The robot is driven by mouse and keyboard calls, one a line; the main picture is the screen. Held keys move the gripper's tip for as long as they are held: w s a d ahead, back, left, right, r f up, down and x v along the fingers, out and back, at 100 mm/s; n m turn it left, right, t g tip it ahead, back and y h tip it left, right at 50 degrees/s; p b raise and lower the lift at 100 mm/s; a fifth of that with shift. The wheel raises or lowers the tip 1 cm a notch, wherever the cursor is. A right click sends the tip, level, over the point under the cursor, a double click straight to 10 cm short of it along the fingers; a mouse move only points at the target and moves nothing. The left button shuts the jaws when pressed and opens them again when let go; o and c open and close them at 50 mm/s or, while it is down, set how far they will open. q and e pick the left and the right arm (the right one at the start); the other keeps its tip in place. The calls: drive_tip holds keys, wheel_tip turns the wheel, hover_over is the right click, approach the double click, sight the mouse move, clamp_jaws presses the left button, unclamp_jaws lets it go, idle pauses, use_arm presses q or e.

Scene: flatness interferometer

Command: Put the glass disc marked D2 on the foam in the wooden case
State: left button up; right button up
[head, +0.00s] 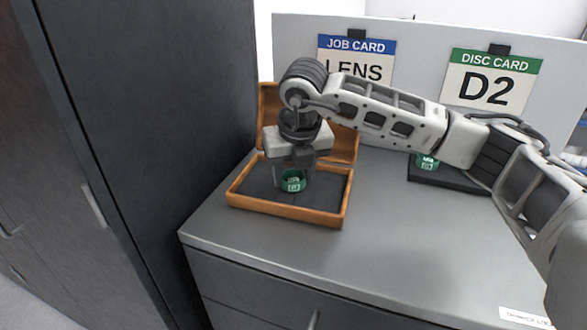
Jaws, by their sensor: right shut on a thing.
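The open wooden case (285,212) stands on the grey cabinet top, with dark foam (328,190) inside and its lid raised at the back. My right gripper (294,178) reaches down into the case and is shut on a green-rimmed disc (293,186). The disc bears a small pale label, too small to read surely. It is within the case walls, at or just above the foam; I cannot tell whether it touches. The fingers and wrist hide part of the disc and the lid. My left gripper is not in view.
Another green-rimmed piece (428,162) is on a dark pad (440,178) to the right, partly behind my right arm. A board at the back holds a LENS job card (354,62) and a D2 disc card (490,80). A tall dark cabinet (150,120) stands close on the left.

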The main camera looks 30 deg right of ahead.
sight(298, 198)
drive_tip(key=shift+f, duration=0.1)
drive_tip(key=shift+f, duration=0.15)
drive_tip(key=o, duration=1)
drive_tip(key=shift+r, duration=0.45)
drive_tip(key=v, duration=1.1)
drive_tip(key=shift+s+r, duration=0.2)
drive_tip(key=shift+r, duration=0.1)
